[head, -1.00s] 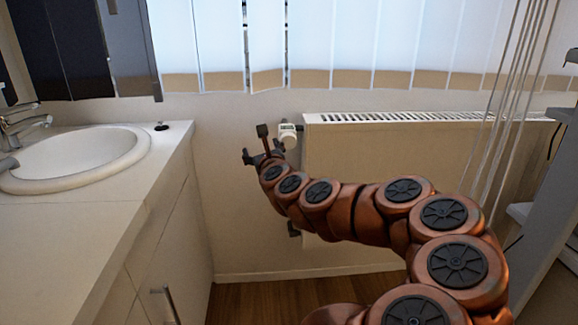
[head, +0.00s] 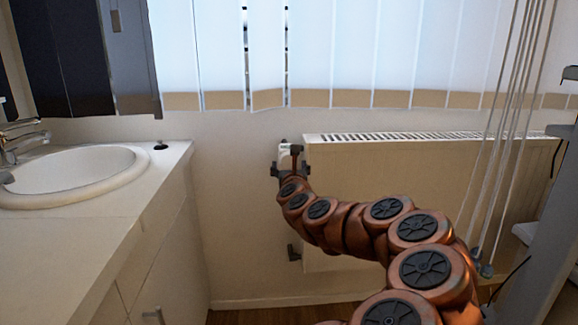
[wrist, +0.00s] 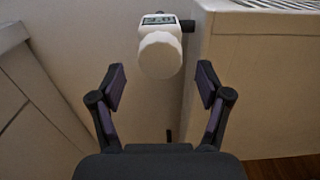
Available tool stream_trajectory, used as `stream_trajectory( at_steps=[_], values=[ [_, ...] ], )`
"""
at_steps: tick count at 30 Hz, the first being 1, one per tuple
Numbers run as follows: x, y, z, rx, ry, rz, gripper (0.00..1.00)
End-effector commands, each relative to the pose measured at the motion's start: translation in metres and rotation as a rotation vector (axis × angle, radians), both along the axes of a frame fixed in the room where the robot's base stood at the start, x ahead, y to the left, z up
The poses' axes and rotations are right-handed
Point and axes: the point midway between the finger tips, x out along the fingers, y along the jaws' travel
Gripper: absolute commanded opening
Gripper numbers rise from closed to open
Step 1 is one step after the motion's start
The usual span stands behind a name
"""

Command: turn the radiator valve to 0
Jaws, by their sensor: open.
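The white radiator valve (wrist: 161,54) shows in the wrist view at the top middle, with a round knob facing me and a small dark display on its top. In the head view the valve (head: 284,150) is at the left end of the radiator, partly hidden by my gripper (head: 287,165). In the wrist view my gripper (wrist: 160,85) is open and empty. Its two fingers stand wide apart, left and right of the knob's line and lower in the picture. The knob lies ahead of the fingertips, and I see no contact.
The white radiator (head: 400,180) stands right of the valve and its side (wrist: 250,80) is near my right finger. A washbasin counter (head: 110,225) is at the left. Cords (head: 510,130) hang at the right. Bare wall lies between counter and radiator.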

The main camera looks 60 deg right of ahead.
Motion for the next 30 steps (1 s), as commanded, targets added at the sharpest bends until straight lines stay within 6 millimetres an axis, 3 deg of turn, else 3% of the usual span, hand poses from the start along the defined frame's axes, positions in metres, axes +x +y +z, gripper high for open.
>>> stream_trajectory(
  at_steps=[6, 20, 30],
  values=[
    [0.010, -0.012, -0.002, 0.001, 0.003, 0.002, 0.77],
    [0.013, -0.016, -0.001, 0.001, 0.002, 0.001, 0.76],
    [0.013, -0.016, -0.001, 0.000, 0.001, 0.001, 0.40]
  ],
)
